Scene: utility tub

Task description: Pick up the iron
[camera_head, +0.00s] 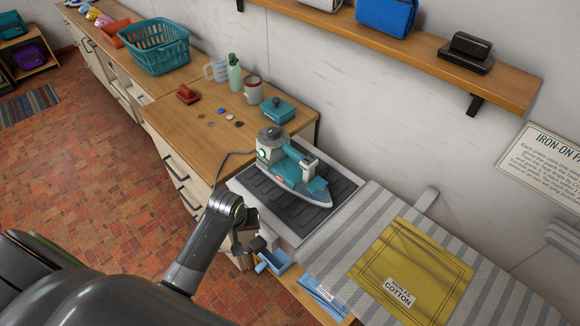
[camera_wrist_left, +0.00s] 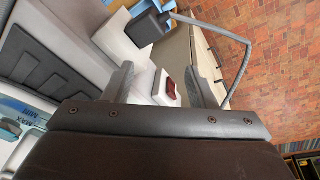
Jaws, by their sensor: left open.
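The iron (camera_head: 290,172), teal and white with a grey rear, rests on a black ribbed pad (camera_head: 262,196) in a light tray. In the left wrist view, a pale blue part marked MAX and MIN, seemingly the iron (camera_wrist_left: 14,112), shows at the lower left edge. My left gripper (camera_head: 244,240) is in front of the pad's near side, apart from the iron. In the wrist view its two fingers (camera_wrist_left: 160,84) are spread, with a white part and a red piece visible between them. My right gripper is not in view.
A grey cord (camera_wrist_left: 240,66) runs from a dark block (camera_wrist_left: 146,27) near my fingers. A striped ironing board (camera_head: 345,240) with yellow cloth (camera_head: 412,268) lies right. Mugs, a bottle (camera_head: 234,74) and a teal box (camera_head: 278,110) stand behind. A shelf (camera_head: 400,55) is above.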

